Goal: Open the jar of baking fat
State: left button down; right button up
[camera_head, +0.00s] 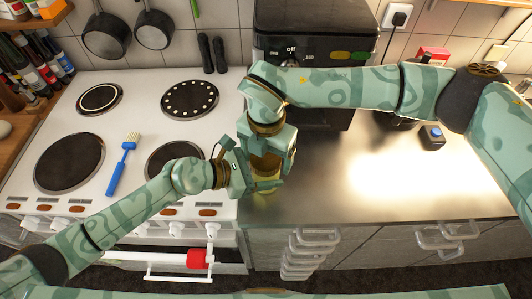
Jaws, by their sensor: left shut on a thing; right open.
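The jar of baking fat (266,185) stands on the steel counter just right of the stove. Only a yellowish lower part of it shows; its top and lid are hidden by my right gripper. My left gripper (255,178) comes in from the left at the jar's side and is shut on the jar. My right gripper (268,165) points down from above over the jar's top and is open. Whether its fingers touch the lid cannot be told.
The white stove (75,205) is at left, with a blue brush (122,165) on it. A black appliance (310,40) stands behind the arms. A small dark blue-topped object (432,138) is on the right counter (400,190), which is otherwise mostly clear.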

notch_tip(320, 180, up, 4)
jog(key=shift+a+r, duration=0.1)
jog(key=shift+r, duration=0.1)
jog(key=shift+c, duration=0.5)
notch_tip(320, 180, up, 3)
jog(key=m, duration=0.3)
jog(key=shift+r, duration=0.1)
notch_tip(320, 180, down, 8)
jog(key=shift+r, duration=0.1)
jog(key=shift+c, duration=0.3)
